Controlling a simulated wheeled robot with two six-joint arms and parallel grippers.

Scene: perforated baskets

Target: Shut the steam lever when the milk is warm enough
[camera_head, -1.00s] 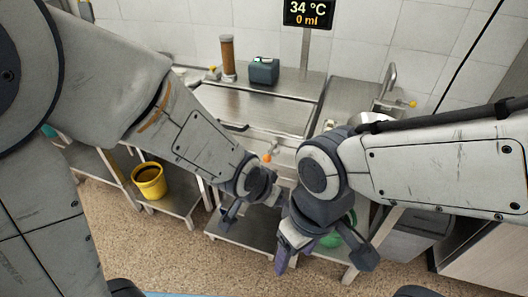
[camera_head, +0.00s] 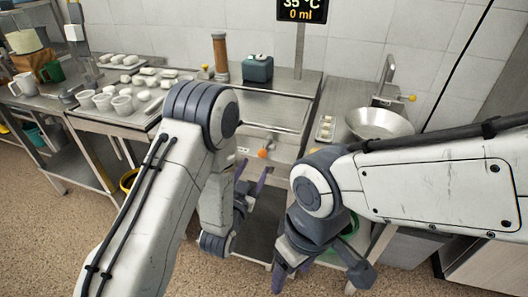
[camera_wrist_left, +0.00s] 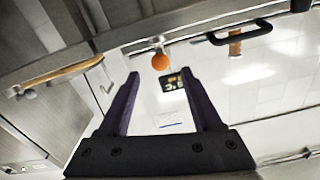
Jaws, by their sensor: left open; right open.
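The orange ball knob (camera_head: 263,153) of a lever is on the front of the steel counter in the head view. It also shows in the left wrist view (camera_wrist_left: 160,62), beyond and between the fingertips. The display (camera_head: 302,10) on a post reads 35 °C and 0 ml. My left gripper (camera_head: 252,173) is open and empty, just below the knob and pointing up toward it; I see no contact. My right gripper (camera_head: 319,276) is open and empty, lower and to the right, pointing down. I cannot make out any milk.
A metal bowl (camera_head: 379,123) sits at the right, near a tap (camera_head: 387,74). A dark green box (camera_head: 257,68) and a brown cylinder (camera_head: 220,56) stand at the back. A side table at the left holds several white cups (camera_head: 122,105). A dark handle (camera_wrist_left: 240,33) shows beside the knob.

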